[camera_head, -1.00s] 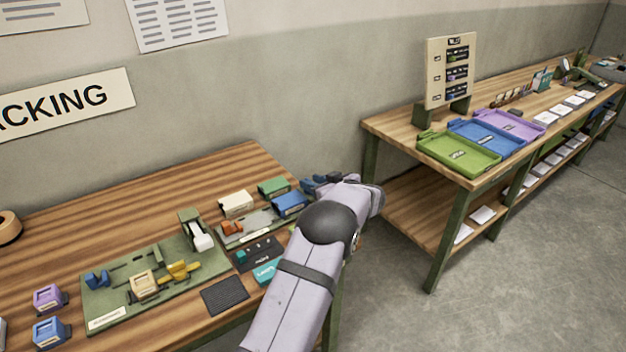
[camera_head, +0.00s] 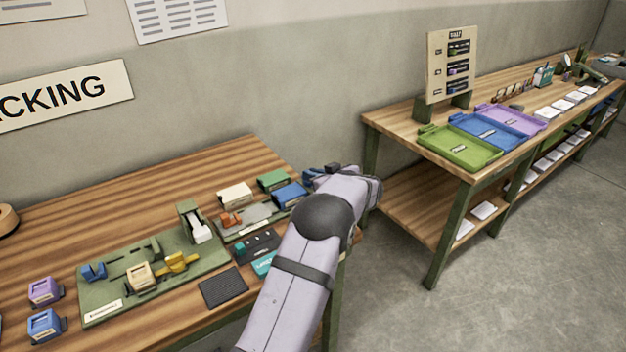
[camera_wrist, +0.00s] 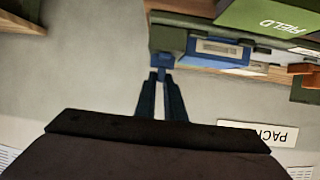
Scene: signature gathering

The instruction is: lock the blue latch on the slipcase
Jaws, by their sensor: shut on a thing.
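The blue slipcase (camera_head: 289,194) sits at the right end of the packing bench, just left of my arm's wrist. In the wrist view it is a blue box (camera_wrist: 218,49) with a pale framed label. A small blue piece, which looks like its latch (camera_wrist: 162,60), is at the box's left side. My gripper (camera_wrist: 161,78) is shut on this piece, with its two dark blue fingers close together. In the head view the gripper (camera_head: 313,174) is partly hidden by my wrist, and the latch cannot be made out.
A green case (camera_head: 274,180) and a cream case (camera_head: 235,195) stand beside the slipcase. A green fixture board (camera_head: 208,262) with several parts lies to the left. Another bench at right holds green, blue and purple trays (camera_head: 460,150). A floor gap separates the benches.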

